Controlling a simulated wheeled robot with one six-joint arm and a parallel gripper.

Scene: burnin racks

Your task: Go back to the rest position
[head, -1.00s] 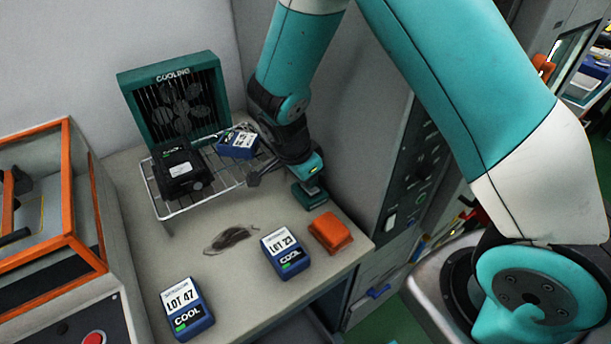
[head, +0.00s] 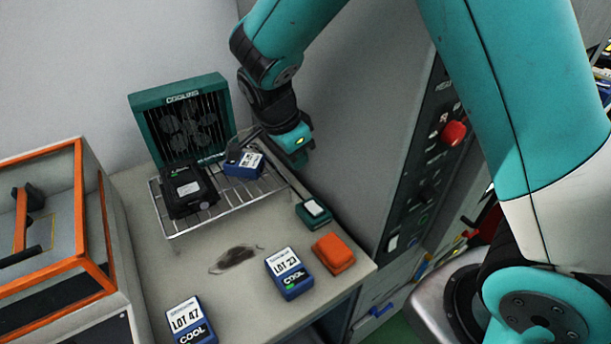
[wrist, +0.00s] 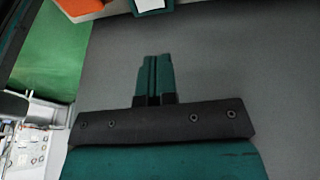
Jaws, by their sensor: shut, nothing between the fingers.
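My arm reaches in from the top of the head view and bends down beside the grey cabinet. My gripper (head: 302,160) hangs above the right end of the wire rack (head: 250,198), near a blue module (head: 243,165) that sits tilted on that rack. In the wrist view its two green fingers (wrist: 153,78) are pressed together with nothing between them. No contact between gripper and any object is visible.
A black module (head: 188,190) is on the rack before the green cooling fan (head: 182,122). Blue LOT 23 (head: 290,274) and LOT 47 (head: 191,322) modules, an orange block (head: 333,253) and a green box (head: 314,213) are on the bench. The cabinet (head: 385,130) stands close right.

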